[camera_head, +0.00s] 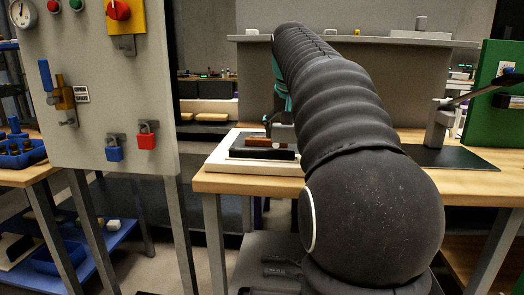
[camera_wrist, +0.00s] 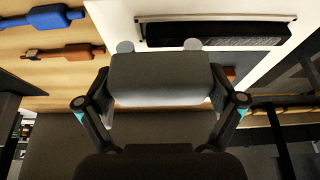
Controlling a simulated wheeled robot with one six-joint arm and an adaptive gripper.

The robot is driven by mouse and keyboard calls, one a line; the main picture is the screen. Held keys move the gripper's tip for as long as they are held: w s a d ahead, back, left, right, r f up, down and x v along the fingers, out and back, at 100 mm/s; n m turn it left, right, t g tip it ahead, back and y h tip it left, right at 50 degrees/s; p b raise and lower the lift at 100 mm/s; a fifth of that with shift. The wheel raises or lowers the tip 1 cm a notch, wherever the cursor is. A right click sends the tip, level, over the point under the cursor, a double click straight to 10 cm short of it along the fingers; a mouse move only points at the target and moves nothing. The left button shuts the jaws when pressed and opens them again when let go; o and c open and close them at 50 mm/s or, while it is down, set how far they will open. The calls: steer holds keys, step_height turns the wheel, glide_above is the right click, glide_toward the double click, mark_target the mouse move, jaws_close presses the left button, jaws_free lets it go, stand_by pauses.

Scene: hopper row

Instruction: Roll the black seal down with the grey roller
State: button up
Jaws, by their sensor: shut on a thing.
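The black seal (camera_wrist: 215,34) is a long dark strip on a white board (camera_wrist: 280,66), along a thin metal rail, in the wrist view. In the head view a black strip (camera_head: 262,153) lies on the white board (camera_head: 228,162) on the wooden bench. My gripper (camera_wrist: 160,88) is shut on a dark grey block-like thing, which looks like the grey roller (camera_wrist: 160,70). It is just short of the strip in the wrist view; contact cannot be told. My gripper (camera_head: 283,130) is partly hidden by my arm in the head view.
A blue-handled tool (camera_wrist: 55,19) and a brown-handled tool (camera_wrist: 65,52) lie on the bench left of the board. A dark mat with a grey lever device (camera_head: 438,125) stands right of my arm. A panel with padlocks (camera_head: 100,90) stands at left.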

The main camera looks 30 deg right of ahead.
steer(key=shift+r, duration=0.3)
steer(key=shift+r, duration=0.1)
steer(key=shift+r, duration=1.9)
